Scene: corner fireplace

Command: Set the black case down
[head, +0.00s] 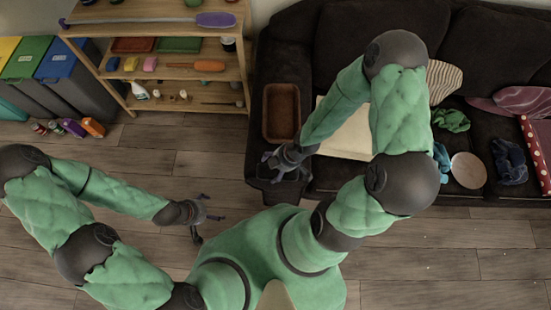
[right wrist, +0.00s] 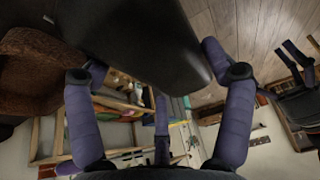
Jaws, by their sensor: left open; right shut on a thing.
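My right gripper (head: 283,163) is at the front end of the sofa's left arm. It is shut on the black case (right wrist: 150,45), a smooth dark shape with a rounded end between its purple fingers in the right wrist view. In the head view the case blends with the dark sofa, and I cannot tell whether it touches the sofa arm. My left gripper (head: 205,217) is open and empty over the wooden floor at the lower left.
A brown tray (head: 282,112) lies on the sofa arm just beyond my right gripper. The dark sofa (head: 290,50) holds clothes, a pale round plate (head: 468,170) and cushions. A wooden shelf (head: 165,72) and bins (head: 75,75) stand back left.

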